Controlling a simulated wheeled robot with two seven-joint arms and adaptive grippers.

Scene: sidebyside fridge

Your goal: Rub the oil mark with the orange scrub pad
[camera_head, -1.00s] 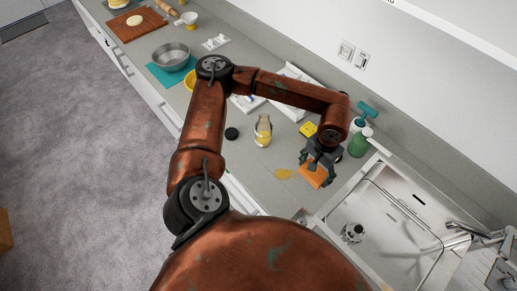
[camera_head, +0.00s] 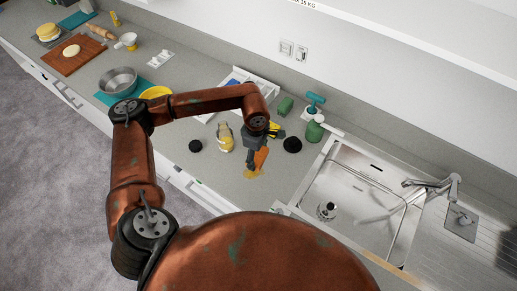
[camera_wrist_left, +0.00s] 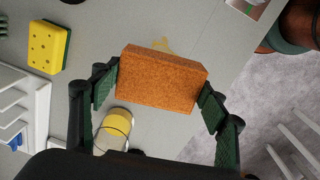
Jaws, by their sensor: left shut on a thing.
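The orange scrub pad (camera_head: 261,157) is held between the fingers of my left gripper (camera_head: 258,147). In the left wrist view, the pad (camera_wrist_left: 162,78) spans the gap between both green fingers. The oil mark (camera_head: 252,174) is a flat yellow-brown smear on the grey counter, just past the pad's lower end. It also shows beyond the pad's top edge in the left wrist view (camera_wrist_left: 164,45). I cannot tell whether the pad touches the counter. My right gripper is not in view.
A glass jar of yellow liquid (camera_head: 225,138) and a black lid (camera_head: 195,146) stand left of the pad. A yellow sponge (camera_head: 275,131), black disc (camera_head: 292,144), green block (camera_head: 286,105) and green spray bottle (camera_head: 314,130) are near. The sink (camera_head: 350,190) opens to the right.

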